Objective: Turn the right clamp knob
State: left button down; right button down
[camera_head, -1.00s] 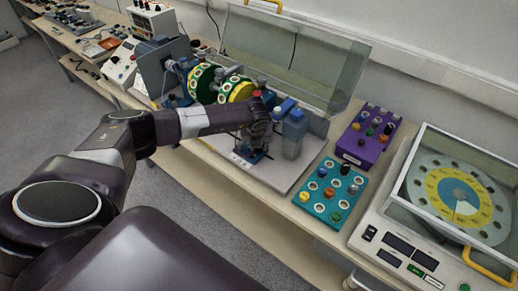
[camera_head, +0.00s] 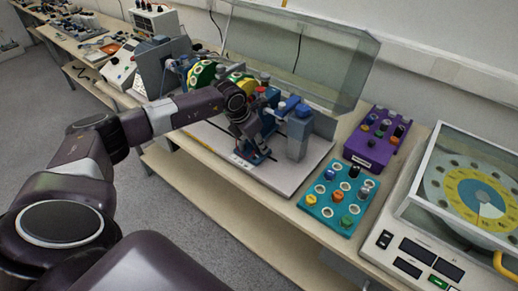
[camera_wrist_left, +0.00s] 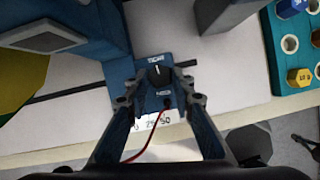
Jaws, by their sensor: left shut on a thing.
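My left gripper (camera_head: 250,148) reaches down at the front of the calibration rig. In the left wrist view its two fingers (camera_wrist_left: 160,97) are closed in on either side of a small blue block (camera_wrist_left: 151,64) with a black knob (camera_wrist_left: 159,73) on its face. The exact contact points are hard to see. In the head view the arm and gripper hide most of this block. Beside the gripper a blue-grey post (camera_head: 298,138) stands upright with blue parts (camera_head: 288,104) at its top. I cannot tell which part is the right clamp knob. My right gripper is not in view.
The rig's white base plate (camera_head: 219,157) sits on the bench. A raised clear cover (camera_head: 320,55) stands behind. A teal panel (camera_head: 327,212) and purple box (camera_head: 361,151) with knobs are to the right, then a dial device (camera_head: 480,200). A red wire (camera_wrist_left: 150,146) hangs below the fingers.

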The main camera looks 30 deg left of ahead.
pick_arm(q)
jog(key=shift+m, duration=0.3)
jog(key=c, duration=1.7)
grip_release()
jog(key=shift+o, duration=0.2)
jog(key=v, duration=1.2)
jog(key=shift+w+a, duration=0.1)
jog(key=shift+a, duration=0.05)
